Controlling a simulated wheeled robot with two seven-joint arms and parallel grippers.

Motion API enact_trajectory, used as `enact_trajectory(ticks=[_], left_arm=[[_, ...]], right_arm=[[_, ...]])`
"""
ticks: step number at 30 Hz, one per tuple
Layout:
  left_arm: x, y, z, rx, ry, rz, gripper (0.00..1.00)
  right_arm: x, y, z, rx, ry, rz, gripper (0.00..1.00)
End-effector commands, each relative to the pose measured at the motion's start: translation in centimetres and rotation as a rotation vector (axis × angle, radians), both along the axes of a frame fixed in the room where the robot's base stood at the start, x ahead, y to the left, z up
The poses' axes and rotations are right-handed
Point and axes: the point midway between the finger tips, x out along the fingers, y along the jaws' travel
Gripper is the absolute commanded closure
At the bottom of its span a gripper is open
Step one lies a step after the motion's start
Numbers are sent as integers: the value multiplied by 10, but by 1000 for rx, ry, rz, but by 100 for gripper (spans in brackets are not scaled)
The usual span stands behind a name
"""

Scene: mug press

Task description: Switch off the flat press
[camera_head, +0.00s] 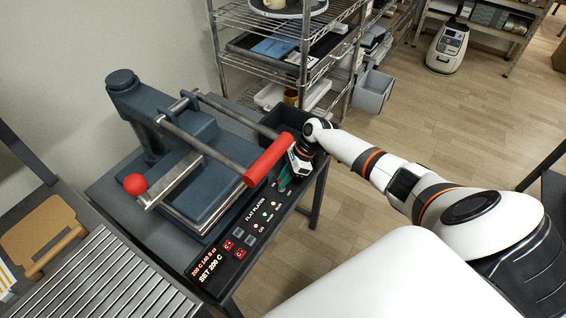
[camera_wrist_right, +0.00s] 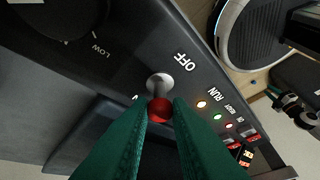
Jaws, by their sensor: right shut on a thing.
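The flat press (camera_head: 190,150) stands on a dark table, with its red handle (camera_head: 268,160) out over the front. Its control panel (camera_head: 245,235) has a lit display reading SET 200 C and small indicator lamps, one green (camera_wrist_right: 217,117). The toggle switch (camera_wrist_right: 159,84) has a metal stem and a red tip, beside the word OFF; a label on its other side is mostly hidden. My right gripper (camera_head: 284,184) is at the panel's far end, its green fingers (camera_wrist_right: 158,112) shut on the switch's red tip. My left gripper is out of view.
The red handle passes close to my right gripper. A dark bin (camera_head: 283,120) sits behind it on the table. A wire shelf (camera_head: 300,45) stands behind the table. A slatted metal surface (camera_head: 100,275) is at the lower left. Open floor lies to the right.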

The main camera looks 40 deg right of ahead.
Motion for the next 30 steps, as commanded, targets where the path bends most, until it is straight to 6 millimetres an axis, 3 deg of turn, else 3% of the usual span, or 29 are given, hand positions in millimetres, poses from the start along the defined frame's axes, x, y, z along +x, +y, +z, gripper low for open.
enact_trajectory(ticks=[1, 10, 21, 30], left_arm=[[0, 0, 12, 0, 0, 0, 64], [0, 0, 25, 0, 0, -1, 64], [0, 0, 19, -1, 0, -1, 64], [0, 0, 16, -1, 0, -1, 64]], right_arm=[[-2, 1, 5, 13, -17, -2, 100], [-10, -3, -1, 74, -165, -2, 100], [-18, -7, -6, 155, -370, -1, 100], [-20, -8, -7, 177, -426, 0, 100]])
